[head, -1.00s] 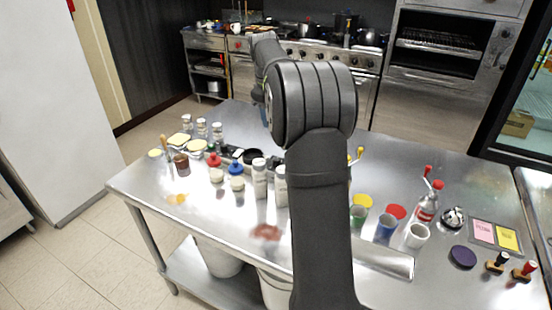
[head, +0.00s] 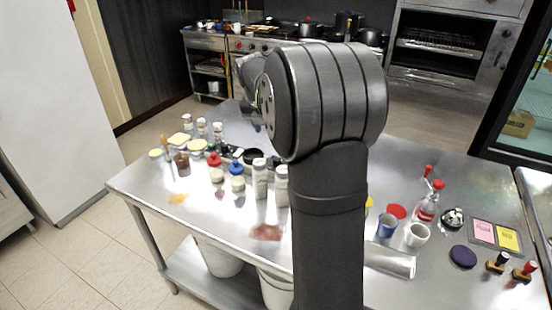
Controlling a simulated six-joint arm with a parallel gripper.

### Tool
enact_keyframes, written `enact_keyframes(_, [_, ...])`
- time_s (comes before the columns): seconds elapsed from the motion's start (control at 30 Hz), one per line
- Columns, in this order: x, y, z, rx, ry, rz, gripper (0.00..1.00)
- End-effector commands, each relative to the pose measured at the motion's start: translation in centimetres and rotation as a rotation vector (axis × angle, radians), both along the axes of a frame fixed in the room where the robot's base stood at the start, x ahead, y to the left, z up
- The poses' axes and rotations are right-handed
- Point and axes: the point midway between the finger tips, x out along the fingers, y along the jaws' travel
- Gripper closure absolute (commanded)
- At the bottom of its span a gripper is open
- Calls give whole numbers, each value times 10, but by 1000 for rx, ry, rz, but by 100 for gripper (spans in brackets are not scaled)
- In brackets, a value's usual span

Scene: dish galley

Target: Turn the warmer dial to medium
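I cannot make out a warmer dial in the head view. A low dark device (head: 235,153) with a small pale patch sits behind the bottles on the steel table (head: 215,222); I cannot tell whether it is the warmer. My arm's big dark joint and upright link fill the middle of the view. The wrist end of my arm shows at the joint's left, above the table's far part. Only a small bit that may be my gripper (head: 256,125) shows below it; its fingers cannot be made out.
Red-capped (head: 215,170) and blue-capped (head: 237,178) bottles and white shakers (head: 260,180) stand in front of the device. Jars and yellow-topped tubs are at left. Right of my arm are a blue cup (head: 387,226), a white cup (head: 417,235) and stamps.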

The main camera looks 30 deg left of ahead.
Motion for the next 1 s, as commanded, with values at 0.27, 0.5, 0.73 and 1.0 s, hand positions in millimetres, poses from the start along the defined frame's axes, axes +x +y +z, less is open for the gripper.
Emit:
enact_keyframes(0.27, [10, 1, -27, -9, 0, 18, 51])
enact_keyframes(0.5, [30, 2, -75, -9, 1, 15, 51])
enact_keyframes(0.73, [49, 4, -121, -9, 0, 16, 51])
enact_keyframes(1.0, [64, 5, -154, -7, -3, 15, 51])
